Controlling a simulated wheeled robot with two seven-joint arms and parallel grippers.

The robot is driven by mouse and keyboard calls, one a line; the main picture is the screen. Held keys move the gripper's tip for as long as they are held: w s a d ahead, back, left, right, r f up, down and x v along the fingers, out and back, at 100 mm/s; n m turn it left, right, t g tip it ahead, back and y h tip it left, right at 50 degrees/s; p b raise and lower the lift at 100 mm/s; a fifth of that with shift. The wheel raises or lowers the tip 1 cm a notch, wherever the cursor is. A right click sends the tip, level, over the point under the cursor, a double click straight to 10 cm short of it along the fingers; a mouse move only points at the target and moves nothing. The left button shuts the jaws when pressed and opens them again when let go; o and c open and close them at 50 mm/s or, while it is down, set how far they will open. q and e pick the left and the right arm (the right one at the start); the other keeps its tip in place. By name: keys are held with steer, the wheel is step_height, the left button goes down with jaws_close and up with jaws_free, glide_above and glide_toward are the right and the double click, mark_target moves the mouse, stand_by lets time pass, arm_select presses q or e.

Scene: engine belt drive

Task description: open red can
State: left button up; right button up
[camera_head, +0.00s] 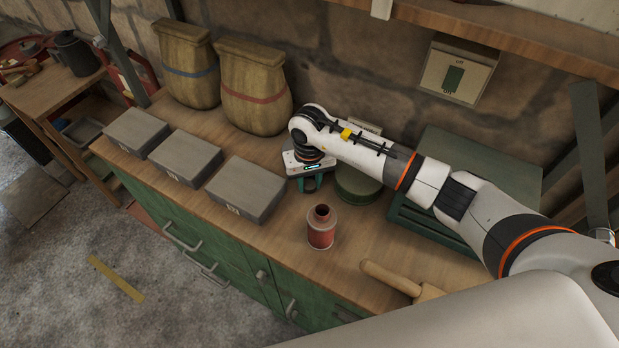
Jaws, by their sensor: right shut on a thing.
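The red can (320,232) stands upright on the wooden bench top near its front edge. Its narrow neck shows a dark round mouth at the top, with no lid seen on it. My right gripper (309,185) is behind the can and apart from it, pointing down close to the bench, just right of the nearest grey box. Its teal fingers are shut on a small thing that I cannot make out. My left gripper is not in view.
Three grey boxes (246,188) line the bench's left part, with two tan sacks (252,85) behind. A round green tin (357,185) stands beside my right gripper. A green case (478,170) is at the back right. A wooden-handled tool (392,279) lies at the front right.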

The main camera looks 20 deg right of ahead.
mark_target(310, 184)
steer(key=shift+f, duration=0.3)
steer(key=o, duration=1.1)
steer(key=shift+r, duration=0.15)
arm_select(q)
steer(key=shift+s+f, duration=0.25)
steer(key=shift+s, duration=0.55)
arm_select(e)
steer(key=shift+r, duration=0.2)
steer(key=shift+w+r, duration=0.1)
steer(key=shift+r, duration=0.25)
arm_select(q)
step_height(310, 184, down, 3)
steer(key=b, duration=0.3)
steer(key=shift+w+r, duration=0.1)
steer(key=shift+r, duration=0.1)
arm_select(e)
step_height(310, 184, up, 11)
steer(key=shift+r, duration=0.1)
